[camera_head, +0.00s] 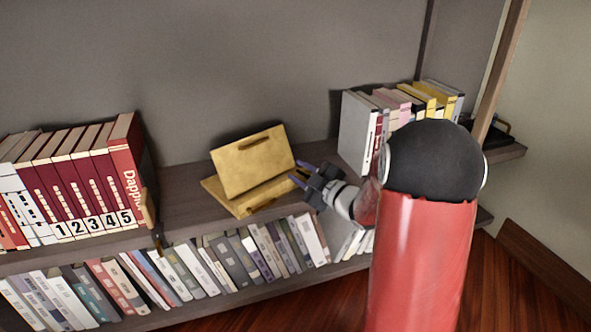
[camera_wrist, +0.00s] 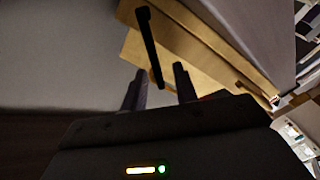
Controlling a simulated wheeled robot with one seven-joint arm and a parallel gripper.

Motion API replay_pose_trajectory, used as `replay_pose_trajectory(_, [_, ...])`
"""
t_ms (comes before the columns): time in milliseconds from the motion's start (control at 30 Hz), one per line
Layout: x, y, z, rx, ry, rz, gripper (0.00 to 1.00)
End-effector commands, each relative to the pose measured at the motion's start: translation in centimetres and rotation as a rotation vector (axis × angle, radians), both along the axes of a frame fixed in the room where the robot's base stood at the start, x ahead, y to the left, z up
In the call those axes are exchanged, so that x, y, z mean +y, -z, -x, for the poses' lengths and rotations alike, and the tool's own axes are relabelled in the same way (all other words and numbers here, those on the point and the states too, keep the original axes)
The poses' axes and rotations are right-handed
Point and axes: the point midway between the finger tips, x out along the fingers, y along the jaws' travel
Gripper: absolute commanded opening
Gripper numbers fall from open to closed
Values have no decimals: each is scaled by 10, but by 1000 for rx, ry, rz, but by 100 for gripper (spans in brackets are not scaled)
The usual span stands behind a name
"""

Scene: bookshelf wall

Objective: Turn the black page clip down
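A light wooden book stand (camera_head: 235,175) sits on the upper shelf, with a tilted back panel and a flat base. In the wrist view its wood (camera_wrist: 180,50) fills the upper middle. A black page clip (camera_wrist: 148,42) sticks out there as a long thin bar. My gripper (camera_head: 299,174) is at the stand's right side. In the wrist view my gripper (camera_wrist: 158,78) is open, and the clip's lower end appears between its two fingers. Whether they touch it I cannot tell.
Red numbered books (camera_head: 80,180) stand left of the book stand. White, pink and yellow books (camera_head: 400,110) stand to the right, behind my arm. A lower shelf holds a row of books (camera_head: 200,265). The shelf between the red books and the stand is mostly clear.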

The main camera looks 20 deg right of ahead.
Motion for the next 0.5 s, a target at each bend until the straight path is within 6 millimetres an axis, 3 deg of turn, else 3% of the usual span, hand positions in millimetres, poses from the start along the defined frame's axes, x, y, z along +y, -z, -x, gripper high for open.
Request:
replay_pose_trajectory(200, [-17,0,35,1,4,1,29])
replay_pose_trajectory(500, [-22,0,50,1,1,0,29])
